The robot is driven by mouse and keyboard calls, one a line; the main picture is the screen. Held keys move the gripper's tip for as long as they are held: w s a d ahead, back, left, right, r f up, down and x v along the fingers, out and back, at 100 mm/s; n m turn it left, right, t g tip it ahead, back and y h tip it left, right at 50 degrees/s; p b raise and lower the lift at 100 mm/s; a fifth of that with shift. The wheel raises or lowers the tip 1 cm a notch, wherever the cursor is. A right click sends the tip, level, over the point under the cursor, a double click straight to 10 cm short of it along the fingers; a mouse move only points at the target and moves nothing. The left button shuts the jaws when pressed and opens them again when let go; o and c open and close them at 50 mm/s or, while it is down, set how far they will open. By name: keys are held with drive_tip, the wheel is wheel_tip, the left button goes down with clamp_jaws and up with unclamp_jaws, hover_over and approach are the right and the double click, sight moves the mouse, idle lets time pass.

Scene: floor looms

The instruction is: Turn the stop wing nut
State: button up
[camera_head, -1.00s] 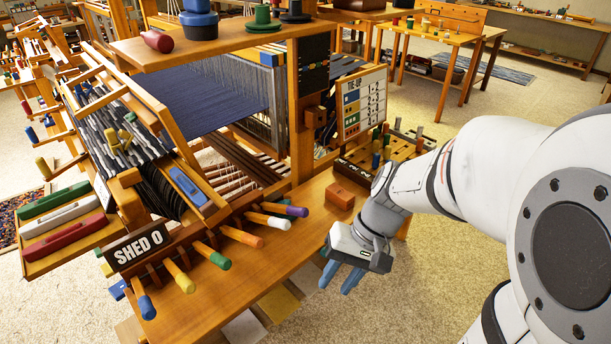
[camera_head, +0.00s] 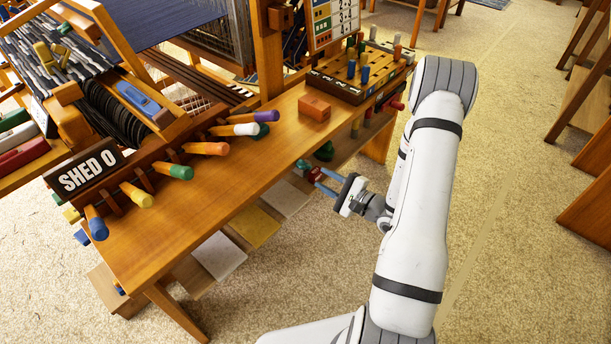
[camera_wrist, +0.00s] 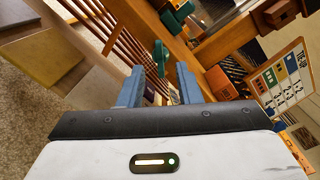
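My gripper (camera_head: 325,180) is beside the front edge of the loom's bench, low and to the right, with its blue fingers pointing left. In the wrist view the two fingers (camera_wrist: 160,88) stand apart with nothing held between them. A green knob-like piece (camera_head: 324,151) sits under the bench edge, just beyond the fingers. A small red piece (camera_head: 313,174) shows at the fingertips; I cannot tell whether they touch it. In the wrist view a green winged piece (camera_wrist: 160,55) lies ahead, between the finger lines. I cannot tell for sure which piece is the stop wing nut.
The wooden bench (camera_head: 215,200) carries coloured pegs and a "SHED 0" sign (camera_head: 85,170). An orange-brown block (camera_head: 314,107) and a peg rack (camera_head: 350,85) stand near its right end. Treadles (camera_head: 250,227) hang below.

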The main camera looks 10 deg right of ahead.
sight(307, 168)
drive_tip(key=shift+t+h, duration=0.3)
drive_tip(key=shift+h, duration=0.1)
drive_tip(key=x, duration=0.5)
drive_tip(key=f+x, duration=0.1)
drive_tip(key=x, duration=0.1)
drive_tip(key=shift+w+d, duration=0.1)
drive_tip(key=shift+w, duration=0.25)
drive_tip(key=shift+c, duration=0.3)
drive_tip(key=c, duration=0.6)
drive_tip(key=shift+m, duration=0.3)
